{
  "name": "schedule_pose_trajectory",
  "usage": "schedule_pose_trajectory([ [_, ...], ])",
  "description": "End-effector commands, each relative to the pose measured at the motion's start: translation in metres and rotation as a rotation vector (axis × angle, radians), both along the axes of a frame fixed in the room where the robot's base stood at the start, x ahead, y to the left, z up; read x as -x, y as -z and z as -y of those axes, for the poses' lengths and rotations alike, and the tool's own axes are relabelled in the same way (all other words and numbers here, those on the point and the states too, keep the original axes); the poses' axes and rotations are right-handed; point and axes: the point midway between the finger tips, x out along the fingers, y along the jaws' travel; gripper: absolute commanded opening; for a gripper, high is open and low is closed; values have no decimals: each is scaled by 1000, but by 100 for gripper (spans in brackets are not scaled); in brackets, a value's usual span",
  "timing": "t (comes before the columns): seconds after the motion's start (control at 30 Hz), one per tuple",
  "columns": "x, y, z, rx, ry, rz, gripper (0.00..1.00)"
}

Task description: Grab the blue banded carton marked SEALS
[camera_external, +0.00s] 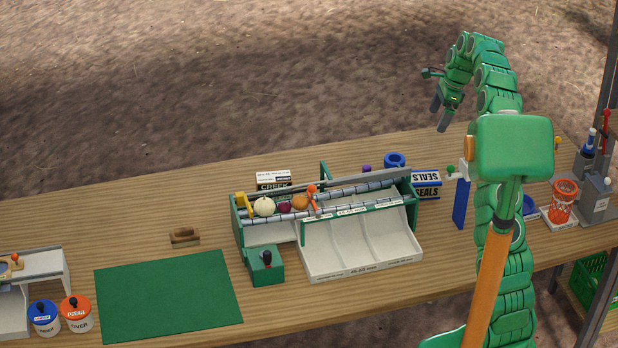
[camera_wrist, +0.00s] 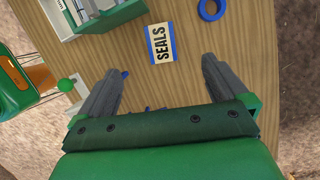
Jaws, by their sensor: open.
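The SEALS carton (camera_external: 426,186) is a small blue and white box with black lettering. It stands on the wooden table just right of the green sorting rack. In the wrist view the carton (camera_wrist: 160,43) lies beyond my fingertips, roughly between their lines, with its SEALS label facing up. My gripper (camera_external: 441,115) is open and empty, raised above the table near its far edge. In the wrist view my gripper (camera_wrist: 163,75) shows two grey fingers spread wide, with bare tabletop between them and the carton apart from both.
A blue ring (camera_wrist: 211,9) sits near the carton; it also shows in the external view (camera_external: 394,160). The green sorting rack (camera_external: 238,228) with a white tray (camera_external: 360,268) stands left of the carton. A blue post (camera_external: 460,203) stands to its right. A green mat (camera_external: 168,297) lies front left.

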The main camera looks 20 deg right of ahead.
Motion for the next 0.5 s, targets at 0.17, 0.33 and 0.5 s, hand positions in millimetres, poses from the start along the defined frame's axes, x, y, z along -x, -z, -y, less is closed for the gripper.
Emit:
schedule_pose_trajectory([
  [0.17,2,40,-1,-1,-2,-6,100],
  [0.33,3,108,-1,-2,-1,-11,100],
  [0.5,2,164,-2,-1,-2,-7,100],
])
